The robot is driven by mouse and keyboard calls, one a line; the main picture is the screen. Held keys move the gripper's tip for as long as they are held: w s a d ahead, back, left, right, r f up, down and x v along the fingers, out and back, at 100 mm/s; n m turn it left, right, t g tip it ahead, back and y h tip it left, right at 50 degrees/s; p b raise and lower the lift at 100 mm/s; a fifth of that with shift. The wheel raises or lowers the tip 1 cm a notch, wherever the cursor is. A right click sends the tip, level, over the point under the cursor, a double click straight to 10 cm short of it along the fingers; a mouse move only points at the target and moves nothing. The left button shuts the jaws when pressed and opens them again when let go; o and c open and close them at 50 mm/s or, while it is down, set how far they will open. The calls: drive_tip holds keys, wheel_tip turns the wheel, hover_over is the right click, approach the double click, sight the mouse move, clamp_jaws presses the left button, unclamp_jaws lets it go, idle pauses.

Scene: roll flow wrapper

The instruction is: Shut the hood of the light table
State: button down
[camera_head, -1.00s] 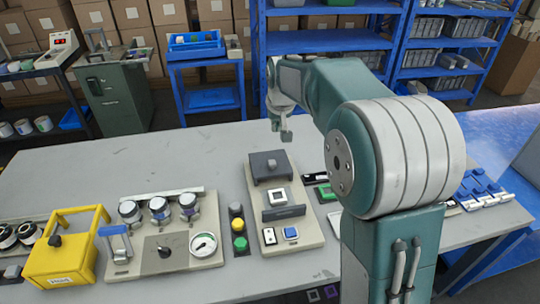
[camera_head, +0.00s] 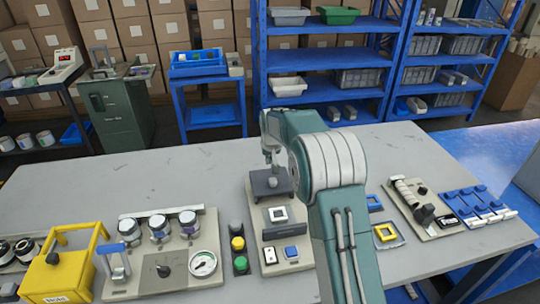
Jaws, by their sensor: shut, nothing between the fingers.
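The light table (camera_head: 256,222) is a beige panel on the grey bench, just left of my arm. Its dark grey hood (camera_head: 262,189) sits at the panel's far end. A white square (camera_head: 277,214) on the panel, nearer me, is uncovered. My gripper (camera_head: 273,170) is shut and empty, pointing down at the top of the hood. It hides the hood's knob, and I cannot tell whether the fingers touch it.
Left of the panel stand a strip of coloured buttons (camera_head: 238,243), a board with jars and a gauge (camera_head: 205,262), and a yellow box (camera_head: 62,272). The bench behind is clear.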

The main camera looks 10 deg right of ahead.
sight(268, 171)
drive_tip(key=x, duration=0.4)
drive_tip(key=shift+f, duration=0.1)
drive_tip(key=shift+s, duration=2)
drive_tip(key=shift+s, duration=0.15)
